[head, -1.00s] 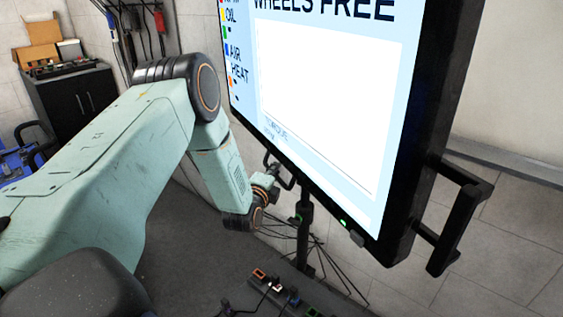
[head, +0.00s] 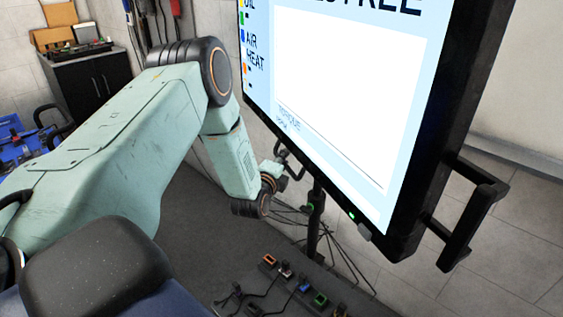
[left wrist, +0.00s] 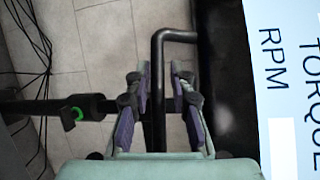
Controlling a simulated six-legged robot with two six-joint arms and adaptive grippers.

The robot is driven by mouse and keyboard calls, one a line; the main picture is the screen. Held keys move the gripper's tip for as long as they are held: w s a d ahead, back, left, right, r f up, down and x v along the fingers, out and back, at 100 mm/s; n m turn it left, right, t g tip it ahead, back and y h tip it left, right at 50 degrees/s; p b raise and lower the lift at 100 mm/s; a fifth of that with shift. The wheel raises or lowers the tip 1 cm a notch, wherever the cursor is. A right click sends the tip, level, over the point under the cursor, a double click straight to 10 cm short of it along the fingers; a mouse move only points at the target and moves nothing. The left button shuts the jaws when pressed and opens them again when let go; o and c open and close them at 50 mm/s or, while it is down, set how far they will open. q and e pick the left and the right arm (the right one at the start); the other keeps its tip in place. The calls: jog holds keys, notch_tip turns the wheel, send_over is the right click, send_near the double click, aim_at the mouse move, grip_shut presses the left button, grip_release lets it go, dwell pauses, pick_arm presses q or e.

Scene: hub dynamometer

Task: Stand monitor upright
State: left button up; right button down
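The monitor (head: 345,100) is a large flat screen with a black frame, on a thin black stand pole (head: 314,215). Its screen looks tilted against the pole, but I cannot tell by how much. A black bar handle (head: 468,215) sticks out at its right side, and another handle (left wrist: 158,85) is at its left side. My left gripper (left wrist: 162,95) is at this left handle. Its fingers stand apart on both sides of the bar, with a gap at least on the right. It also shows small in the head view (head: 277,172). My right gripper is out of view.
A black cabinet (head: 90,80) with boxes stands at the back left, beside blue items (head: 18,140). Several small coloured connectors with cables (head: 303,288) lie below the monitor. Thin stand legs and cables spread over the floor. Grey floor is free at right.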

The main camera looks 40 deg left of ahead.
pick_arm(q)
jog(key=shift+s+d, duration=0.3)
jog(key=shift+s, duration=0.25)
jog(key=v, duration=1)
jog(key=shift+s+r, duration=0.15)
jog(key=shift+s, duration=0.2)
